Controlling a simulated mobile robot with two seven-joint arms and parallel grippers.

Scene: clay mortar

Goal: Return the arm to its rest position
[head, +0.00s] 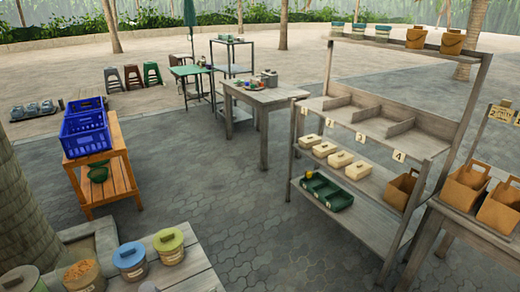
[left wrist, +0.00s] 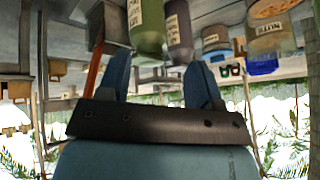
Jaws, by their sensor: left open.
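My left gripper (left wrist: 159,68) shows in the left wrist view with its two blue-grey fingers spread apart. Nothing is held between the fingers. The wrist picture is upside down. Beyond the fingertips are a green labelled container (left wrist: 146,22) and a dark labelled container (left wrist: 179,28); whether the fingers touch either cannot be told. Neither arm nor gripper shows in the head view, and my right gripper is in no view.
In the head view, lidded jars, one blue (head: 130,260) and one yellow (head: 169,245), stand on a near table (head: 200,275). A wooden shelf (head: 375,208) with boxes stands at right. Blue crates (head: 85,130) sit on an orange stand (head: 118,150). Paving between is open.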

